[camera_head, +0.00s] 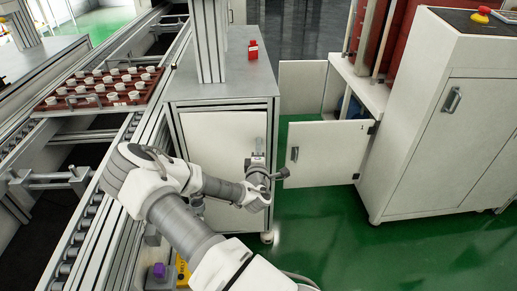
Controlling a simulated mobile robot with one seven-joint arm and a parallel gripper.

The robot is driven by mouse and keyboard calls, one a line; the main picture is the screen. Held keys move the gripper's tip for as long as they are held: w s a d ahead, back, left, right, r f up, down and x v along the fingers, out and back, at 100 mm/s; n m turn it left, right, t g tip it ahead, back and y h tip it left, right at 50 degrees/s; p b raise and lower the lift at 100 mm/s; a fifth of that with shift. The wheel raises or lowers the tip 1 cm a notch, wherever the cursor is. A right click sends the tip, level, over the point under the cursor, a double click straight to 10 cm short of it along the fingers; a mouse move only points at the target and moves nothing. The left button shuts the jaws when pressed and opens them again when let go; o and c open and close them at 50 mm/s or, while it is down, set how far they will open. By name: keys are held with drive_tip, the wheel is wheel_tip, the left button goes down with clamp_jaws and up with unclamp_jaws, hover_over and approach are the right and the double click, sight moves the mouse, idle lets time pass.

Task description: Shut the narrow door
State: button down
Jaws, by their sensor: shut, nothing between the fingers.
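A white door (328,155) with a small handle (295,154) stands swung open from the right-hand cabinet, hinged on its right side. A second white panel (302,88) stands open behind it. The grey-framed cabinet in the middle has its own white door (215,140), which looks shut, with a handle (260,145). I cannot tell for certain which is the narrow door. My gripper (284,174) is shut and empty, just left of the open door's free edge. Whether it touches that door is not clear. My arm hides the lower part of the middle cabinet's door.
A red container (253,50) stands on the middle cabinet's top (222,85). The conveyor on the left holds a brown tray (55,101) of small white pots. A tall white cabinet (450,130) stands at right. The green floor (320,235) in front of the open door is clear.

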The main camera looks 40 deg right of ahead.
drive_tip(key=x, duration=0.3)
drive_tip(key=shift+d+r+b, duration=0.15)
drive_tip(key=shift+r+b, duration=0.05)
drive_tip(key=shift+b, duration=0.2)
drive_tip(key=shift+d, duration=0.1)
drive_tip(key=shift+s, duration=0.15)
